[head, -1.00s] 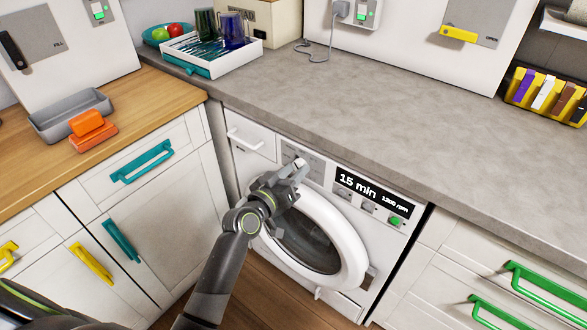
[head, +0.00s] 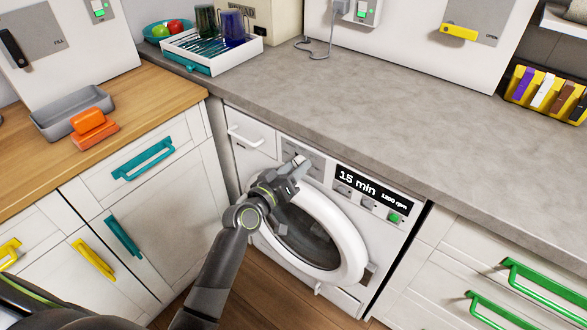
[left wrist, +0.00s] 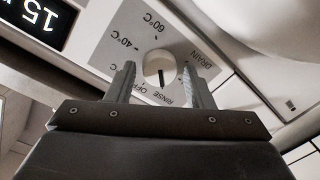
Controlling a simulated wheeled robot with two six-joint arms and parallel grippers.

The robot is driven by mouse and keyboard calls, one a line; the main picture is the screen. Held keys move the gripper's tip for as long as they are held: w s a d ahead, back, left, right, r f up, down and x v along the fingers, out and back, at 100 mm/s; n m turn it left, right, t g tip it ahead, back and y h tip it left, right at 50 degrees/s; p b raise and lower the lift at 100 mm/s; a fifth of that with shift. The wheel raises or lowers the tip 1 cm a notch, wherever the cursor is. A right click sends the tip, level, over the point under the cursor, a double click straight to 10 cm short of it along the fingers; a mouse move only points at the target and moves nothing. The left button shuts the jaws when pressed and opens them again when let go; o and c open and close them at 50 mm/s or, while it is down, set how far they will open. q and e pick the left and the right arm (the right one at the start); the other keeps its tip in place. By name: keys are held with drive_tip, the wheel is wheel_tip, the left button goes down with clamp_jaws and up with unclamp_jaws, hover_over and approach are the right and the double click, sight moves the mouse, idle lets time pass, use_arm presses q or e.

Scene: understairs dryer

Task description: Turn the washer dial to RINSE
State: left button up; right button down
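The white washer (head: 352,288) is set under the grey counter. Its round white dial (left wrist: 158,68) sits on a grey panel, with 60°C, 40°C, DRAIN, RINSE and OFF printed around it. The dial's dark mark points down in the left wrist view, toward the OFF and RINSE side; which one exactly I cannot tell. My left gripper (left wrist: 160,86) is open, its two fingers on either side of the dial with gaps showing. In the head view my left gripper (head: 299,166) is at the panel and largely hides the dial. My right gripper is not in view.
The washer display (head: 370,189) reads 15 min, 1200 rpm, with a green-lit button (head: 394,218) below it. The round door (head: 345,240) bulges out under the gripper. The counter edge overhangs just above the panel. A detergent drawer (head: 250,133) is at left.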

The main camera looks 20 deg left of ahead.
use_arm(q)
drive_tip(key=shift+o, duration=0.7)
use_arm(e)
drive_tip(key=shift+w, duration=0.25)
use_arm(q)
drive_tip(key=shift+s+a, duration=0.1)
drive_tip(key=shift+s, duration=0.1)
drive_tip(key=f+b+v, duration=0.1)
drive_tip(key=b+v, duration=0.1)
drive_tip(key=v, duration=1.5)
drive_tip(key=shift+r, duration=0.4)
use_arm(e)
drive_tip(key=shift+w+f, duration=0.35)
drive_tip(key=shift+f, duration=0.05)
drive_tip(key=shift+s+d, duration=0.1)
